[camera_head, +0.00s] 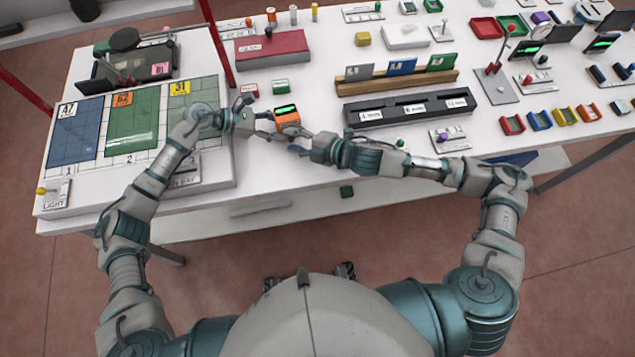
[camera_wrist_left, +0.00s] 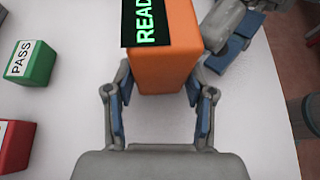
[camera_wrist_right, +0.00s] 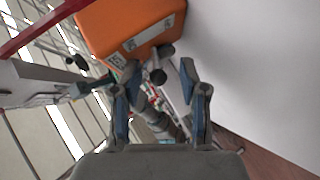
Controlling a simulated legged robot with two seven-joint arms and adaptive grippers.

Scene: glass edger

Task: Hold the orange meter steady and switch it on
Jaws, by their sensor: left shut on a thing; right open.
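The orange meter (camera_head: 287,118) stands upright near the table's front edge. Its dark top display (camera_wrist_left: 150,22) shows green letters starting "READ"; the rest is cut off. My left gripper (camera_head: 266,119) is shut on the meter's sides; the meter shows between its fingertips in the left wrist view (camera_wrist_left: 163,80). My right gripper (camera_head: 301,139) is open and empty, just right and in front of the meter. In the right wrist view the meter (camera_wrist_right: 130,25) lies beyond the fingers at upper left, with a pale label and small dark knobs (camera_wrist_right: 160,62) near its edge.
A green PASS block (camera_wrist_left: 30,63) and a red block (camera_wrist_left: 14,145) stand left of the meter. A dark labelled rack (camera_head: 410,107) lies to the right, and a red box (camera_head: 272,47) stands behind. The white table around the meter is mostly clear.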

